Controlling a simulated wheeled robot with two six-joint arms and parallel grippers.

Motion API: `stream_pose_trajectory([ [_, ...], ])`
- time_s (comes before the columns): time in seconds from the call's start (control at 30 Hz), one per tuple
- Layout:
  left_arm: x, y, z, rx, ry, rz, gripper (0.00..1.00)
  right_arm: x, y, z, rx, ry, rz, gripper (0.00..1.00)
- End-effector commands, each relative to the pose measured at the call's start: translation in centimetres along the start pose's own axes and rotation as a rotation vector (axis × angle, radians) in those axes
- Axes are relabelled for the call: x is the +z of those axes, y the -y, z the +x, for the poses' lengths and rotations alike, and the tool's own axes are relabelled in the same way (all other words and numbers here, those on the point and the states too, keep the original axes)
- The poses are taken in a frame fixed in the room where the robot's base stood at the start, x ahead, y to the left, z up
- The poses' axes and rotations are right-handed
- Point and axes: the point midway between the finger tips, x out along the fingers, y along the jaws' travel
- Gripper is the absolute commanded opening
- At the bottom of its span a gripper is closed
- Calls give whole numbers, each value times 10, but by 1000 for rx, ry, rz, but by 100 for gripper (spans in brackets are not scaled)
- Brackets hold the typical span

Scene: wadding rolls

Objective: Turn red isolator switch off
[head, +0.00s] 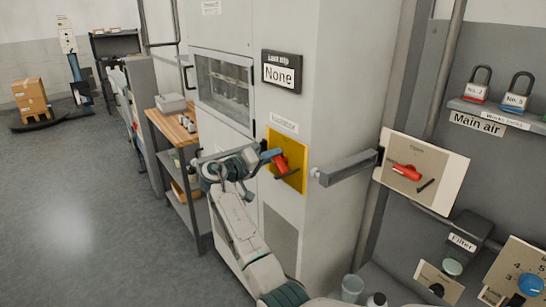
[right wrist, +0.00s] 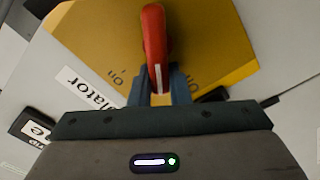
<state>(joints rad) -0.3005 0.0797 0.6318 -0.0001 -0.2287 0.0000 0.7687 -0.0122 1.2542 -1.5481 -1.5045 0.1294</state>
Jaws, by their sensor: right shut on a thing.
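The red isolator switch handle (head: 282,164) sits on a yellow plate (head: 297,159) on the front of the tall pale cabinet. My right gripper (head: 271,155) is at the handle, its blue-grey fingers shut on it. In the right wrist view the red handle (right wrist: 154,45) runs up from between the two fingers (right wrist: 159,88), in front of the yellow plate (right wrist: 210,35). The plate carries dark lettering around the handle, partly covered by the fingers; "on" can be read beside it. My left gripper is not in view.
A grey arm-like bar (head: 346,168) juts out right of the cabinet. Beyond it are a pale panel (head: 452,165) with another red handle (head: 407,172), and padlocks (head: 516,92) on a shelf. A wooden-topped bench (head: 172,126) stands left. The floor (head: 80,200) at left is clear.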

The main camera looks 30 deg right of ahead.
Motion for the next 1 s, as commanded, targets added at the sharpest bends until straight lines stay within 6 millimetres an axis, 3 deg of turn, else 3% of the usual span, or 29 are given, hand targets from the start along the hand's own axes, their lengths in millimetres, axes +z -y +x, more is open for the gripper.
stream_pose_trajectory([
  [0.5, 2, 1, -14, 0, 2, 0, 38, 1, 10, 0, 0, -2, -433, 0],
  [1.0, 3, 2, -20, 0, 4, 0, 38, 4, 16, 0, 0, -2, -594, 0],
])
